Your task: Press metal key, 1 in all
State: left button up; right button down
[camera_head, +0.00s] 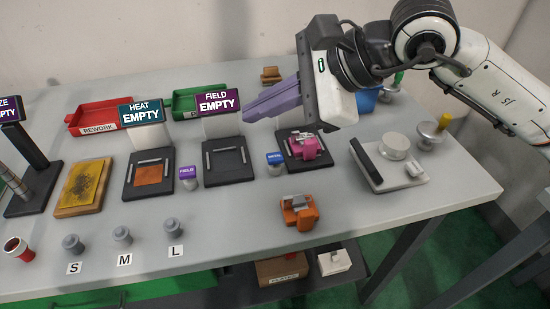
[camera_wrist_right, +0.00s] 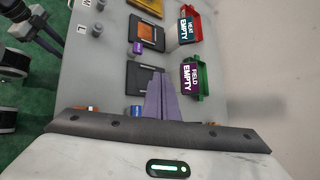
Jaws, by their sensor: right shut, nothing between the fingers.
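The metal key (camera_head: 275,159) is a small blue button with a tiny label, standing on the table between two dark pads; it also shows as a blue spot in the wrist view (camera_wrist_right: 136,111), left of the fingers. My right gripper (camera_head: 249,116) has long purple fingers, shut together and empty. In the head view it comes in from the right and hangs above the table, up and left of the blue key and apart from it. My left gripper is in neither view.
A purple FIELD key (camera_head: 188,174) stands to the left. A FIELD EMPTY sign (camera_head: 217,101) is close to my fingertips. A pink part (camera_head: 303,147) sits on the dark pad beside the blue key. An orange clamp-like part (camera_head: 299,212) lies nearer the front edge.

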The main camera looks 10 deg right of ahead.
aim_at(281, 159)
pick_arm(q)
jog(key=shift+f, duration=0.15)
pick_arm(e)
jog(key=d, duration=0.1)
jog(key=w+d+m+h, duration=0.1)
jog(key=w+d+t+h, duration=0.1)
jog(key=d, duration=0.1)
jog(key=shift+w+f+m, duration=0.1)
jog(key=shift+m, duration=0.2)
